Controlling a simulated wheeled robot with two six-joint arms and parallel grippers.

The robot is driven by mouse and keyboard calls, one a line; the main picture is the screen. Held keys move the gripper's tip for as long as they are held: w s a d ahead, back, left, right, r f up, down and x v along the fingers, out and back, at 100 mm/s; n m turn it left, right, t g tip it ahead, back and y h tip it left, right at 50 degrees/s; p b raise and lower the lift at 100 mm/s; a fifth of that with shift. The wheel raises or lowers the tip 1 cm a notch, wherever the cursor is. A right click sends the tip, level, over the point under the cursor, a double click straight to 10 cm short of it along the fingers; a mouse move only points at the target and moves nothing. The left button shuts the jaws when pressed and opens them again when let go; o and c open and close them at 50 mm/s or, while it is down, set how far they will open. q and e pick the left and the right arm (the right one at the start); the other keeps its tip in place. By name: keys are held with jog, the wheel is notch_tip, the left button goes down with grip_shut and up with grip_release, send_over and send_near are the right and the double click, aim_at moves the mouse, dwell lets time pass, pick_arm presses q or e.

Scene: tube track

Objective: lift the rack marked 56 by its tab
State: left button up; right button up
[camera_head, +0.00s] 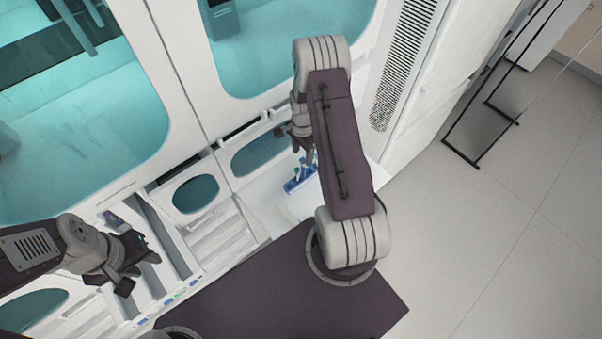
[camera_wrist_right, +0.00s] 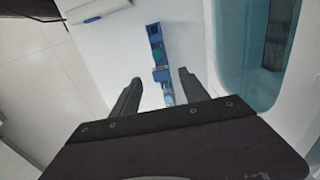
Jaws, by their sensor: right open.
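A small blue rack (camera_head: 299,184) with small white and teal items in it sits on the white surface below the windows. In the right wrist view the rack (camera_wrist_right: 156,35) runs from the top middle down between my fingers. No number is legible on it, and I cannot make out its tab for sure. My right gripper (camera_wrist_right: 160,76) is open, with the rack showing in the gap between its fingertips; it also shows in the head view (camera_head: 309,158), close to the rack. My left gripper (camera_head: 139,272) is at the lower left, its fingers apart and empty, over the left bays.
White panels with blue-tinted windows (camera_head: 80,140) rise behind the work surface. White trays and slots (camera_head: 220,235) lie left of the rack. A dark mat-like surface (camera_head: 270,290) is in front. A black-framed stand (camera_head: 480,140) is on the right, with open tiled floor (camera_head: 500,240).

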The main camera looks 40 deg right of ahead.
aim_at(304, 160)
jog(key=f, duration=0.2)
jog(key=f+p, duration=0.1)
jog(key=shift+d+f, duration=0.4)
jog(key=shift+f+p, duration=0.3)
jog(key=f, duration=0.1)
jog(key=f+p, duration=0.1)
jog(key=f, duration=0.1)
jog(key=shift+a+f, duration=0.3)
jog(key=shift+f, duration=0.05)
pick_arm(q)
jog(key=r, duration=0.3)
jog(key=shift+d+r, duration=0.15)
jog(key=shift+d, duration=0.25)
pick_arm(e)
jog(key=shift+w+d+f, duration=0.1)
jog(key=shift+d+f, duration=0.1)
jog(key=shift+f, duration=0.15)
pick_arm(q)
jog(key=shift+a, duration=0.1)
pick_arm(e)
jog(key=shift+a+r, duration=0.1)
grip_shut()
